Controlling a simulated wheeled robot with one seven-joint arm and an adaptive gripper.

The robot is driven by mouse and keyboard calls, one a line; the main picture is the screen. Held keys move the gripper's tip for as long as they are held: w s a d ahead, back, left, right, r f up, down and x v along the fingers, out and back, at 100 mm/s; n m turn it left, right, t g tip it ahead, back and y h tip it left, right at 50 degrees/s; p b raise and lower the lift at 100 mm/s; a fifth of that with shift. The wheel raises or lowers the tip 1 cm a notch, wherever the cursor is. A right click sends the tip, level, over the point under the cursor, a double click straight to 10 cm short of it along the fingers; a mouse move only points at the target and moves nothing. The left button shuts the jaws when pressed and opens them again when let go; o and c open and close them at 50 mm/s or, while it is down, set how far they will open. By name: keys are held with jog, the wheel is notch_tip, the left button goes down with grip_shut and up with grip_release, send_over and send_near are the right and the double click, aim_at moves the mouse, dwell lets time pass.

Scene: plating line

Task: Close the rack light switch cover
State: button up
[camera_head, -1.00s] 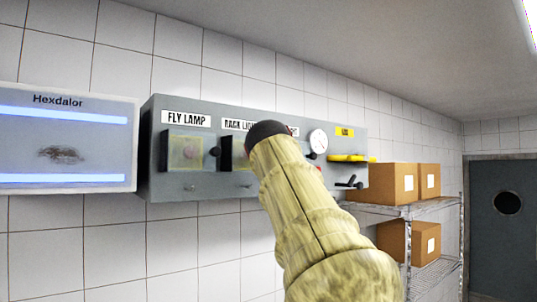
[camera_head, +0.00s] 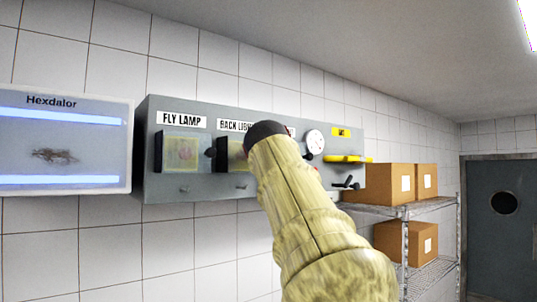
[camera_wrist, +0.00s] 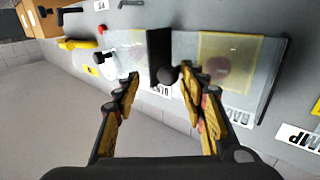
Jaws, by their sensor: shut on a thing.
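The rack light switch cover (camera_head: 237,155) sits second from the left on the grey wall panel, under a label partly hidden by my arm. In the wrist view, turned nearly upside down, its yellowish see-through window (camera_wrist: 225,62) shows a reddish round shape behind it. A dark round knob (camera_wrist: 167,75) lies between my fingertips, beside a black plate (camera_wrist: 159,50) standing out from the panel. My gripper (camera_wrist: 160,82) is shut on the knob, though a gap shows at its left finger. In the head view my arm hides the fingers. How far the cover stands open is unclear.
The fly lamp cover (camera_head: 181,152) is left of the rack light cover, with a Hexdalor insect lamp (camera_head: 65,147) further left. To the right are a round gauge (camera_head: 315,141), a yellow handle (camera_head: 345,158) and a shelf with cardboard boxes (camera_head: 388,183).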

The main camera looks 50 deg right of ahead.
jog(key=shift+f, duration=0.15)
jog(key=v, duration=1.2)
dwell(0.3)
